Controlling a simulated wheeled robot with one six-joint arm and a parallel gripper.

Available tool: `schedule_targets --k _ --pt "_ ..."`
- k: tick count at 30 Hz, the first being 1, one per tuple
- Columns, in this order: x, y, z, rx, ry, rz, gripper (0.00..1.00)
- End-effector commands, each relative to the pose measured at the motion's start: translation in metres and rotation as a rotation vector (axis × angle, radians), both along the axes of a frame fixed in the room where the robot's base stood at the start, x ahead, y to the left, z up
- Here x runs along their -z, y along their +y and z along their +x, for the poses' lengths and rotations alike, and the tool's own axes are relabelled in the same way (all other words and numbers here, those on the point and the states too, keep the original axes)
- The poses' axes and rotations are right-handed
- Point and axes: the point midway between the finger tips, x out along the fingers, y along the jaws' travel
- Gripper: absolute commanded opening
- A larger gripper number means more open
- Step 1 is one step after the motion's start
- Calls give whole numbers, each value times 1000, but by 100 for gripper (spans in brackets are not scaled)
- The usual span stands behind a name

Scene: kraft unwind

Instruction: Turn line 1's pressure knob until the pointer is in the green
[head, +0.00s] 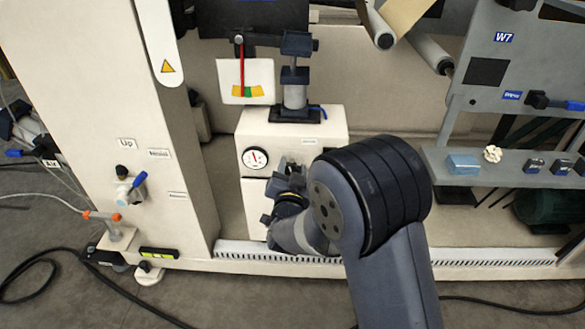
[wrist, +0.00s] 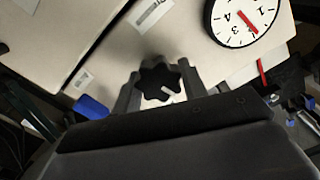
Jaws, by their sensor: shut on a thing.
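The black lobed knob (wrist: 158,80) sits on the cream panel, between the two fingers of my gripper (wrist: 159,84), which is shut on it. A pale mark shows on its lower right side. In the head view my gripper (head: 289,180) is at the cream box, and my arm mostly hides the knob. A round white dial (head: 255,158) with a red needle is left of it; the dial also shows in the wrist view (wrist: 244,18). Above, a white card (head: 246,93) has yellow-orange and green bands. Its long red pointer (head: 242,65) hangs down, tip near the green band's left edge.
A grey cylinder (head: 295,95) on a dark base stands on the box. A blue-handled valve (head: 130,187) is on the left panel. A grey shelf (head: 510,178) with small items is at right. A slotted cream rail (head: 465,262) runs along the bottom.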

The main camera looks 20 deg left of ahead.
Motion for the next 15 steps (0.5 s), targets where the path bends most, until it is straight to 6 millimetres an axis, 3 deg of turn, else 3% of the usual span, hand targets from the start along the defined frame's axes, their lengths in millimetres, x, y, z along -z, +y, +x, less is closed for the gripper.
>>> schedule_targets --k 15 --pt "-1 2 -1 0 -111 -471 18"
